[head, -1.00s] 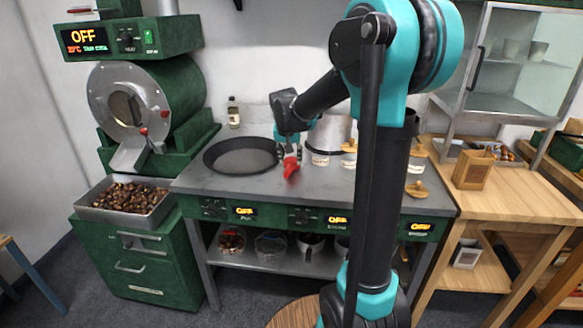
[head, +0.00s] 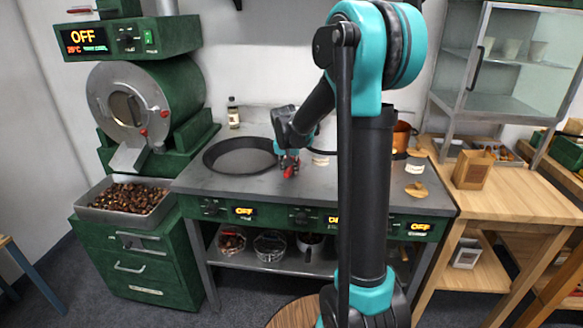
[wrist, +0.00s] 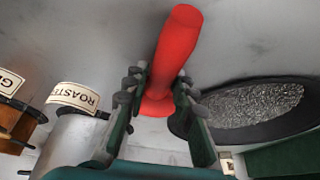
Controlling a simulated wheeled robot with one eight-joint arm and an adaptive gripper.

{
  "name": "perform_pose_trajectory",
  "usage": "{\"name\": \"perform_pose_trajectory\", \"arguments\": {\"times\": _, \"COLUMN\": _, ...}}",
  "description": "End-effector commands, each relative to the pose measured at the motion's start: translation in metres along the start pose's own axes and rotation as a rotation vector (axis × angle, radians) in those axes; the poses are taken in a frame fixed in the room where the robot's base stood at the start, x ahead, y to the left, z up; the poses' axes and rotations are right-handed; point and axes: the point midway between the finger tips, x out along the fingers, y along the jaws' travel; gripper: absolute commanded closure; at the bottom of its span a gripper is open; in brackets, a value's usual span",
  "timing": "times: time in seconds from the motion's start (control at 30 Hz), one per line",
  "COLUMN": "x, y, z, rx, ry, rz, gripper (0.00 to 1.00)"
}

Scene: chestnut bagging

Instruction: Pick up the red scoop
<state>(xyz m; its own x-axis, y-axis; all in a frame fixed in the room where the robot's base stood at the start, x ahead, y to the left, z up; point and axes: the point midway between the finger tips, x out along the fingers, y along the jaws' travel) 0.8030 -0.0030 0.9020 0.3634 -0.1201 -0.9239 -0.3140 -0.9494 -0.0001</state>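The red scoop (head: 289,171) is on or just above the grey counter (head: 245,184), right of the black pan. In the wrist view the red scoop (wrist: 177,45) extends up and away between the fingers, its near end by the pads. My gripper (head: 290,160) is low over the counter at the scoop. In the wrist view my gripper (wrist: 160,85) has one finger on each side of the scoop. The pads are very close to its sides; whether they press on it I cannot tell. My gripper hides part of the scoop in the head view.
The black pan (head: 240,168) lies left of my gripper; it also shows in the wrist view (wrist: 271,132). Labelled metal containers, one marked ROASTED (wrist: 73,96), stand close on the other side. A wooden lid (head: 416,190) lies at the counter's right. A bottle (head: 233,113) stands behind the pan.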

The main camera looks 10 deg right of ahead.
Motion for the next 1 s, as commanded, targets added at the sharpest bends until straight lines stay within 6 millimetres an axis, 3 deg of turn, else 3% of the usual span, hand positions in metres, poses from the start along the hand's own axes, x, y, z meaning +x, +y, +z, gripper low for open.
{"name": "perform_pose_trajectory", "arguments": {"times": 0.03, "x": 0.0, "y": 0.0, "z": 0.0, "rx": 0.0, "ry": 0.0, "rz": 0.0, "gripper": 0.84}}
{"name": "perform_pose_trajectory", "arguments": {"times": 0.17, "x": 0.0, "y": 0.0, "z": 0.0, "rx": 0.0, "ry": 0.0, "rz": 0.0, "gripper": 1.0}}
{"name": "perform_pose_trajectory", "arguments": {"times": 0.67, "x": -0.006, "y": 0.0, "z": -0.003, "rx": 0.0, "ry": 0.0, "rz": 0.0, "gripper": 1.0}}
{"name": "perform_pose_trajectory", "arguments": {"times": 0.87, "x": -0.031, "y": 0.0, "z": -0.012, "rx": 0.0, "ry": 0.0, "rz": 0.0, "gripper": 1.0}}
{"name": "perform_pose_trajectory", "arguments": {"times": 1.0, "x": -0.065, "y": 0.0, "z": -0.026, "rx": 0.0, "ry": 0.0, "rz": 0.0, "gripper": 1.0}}
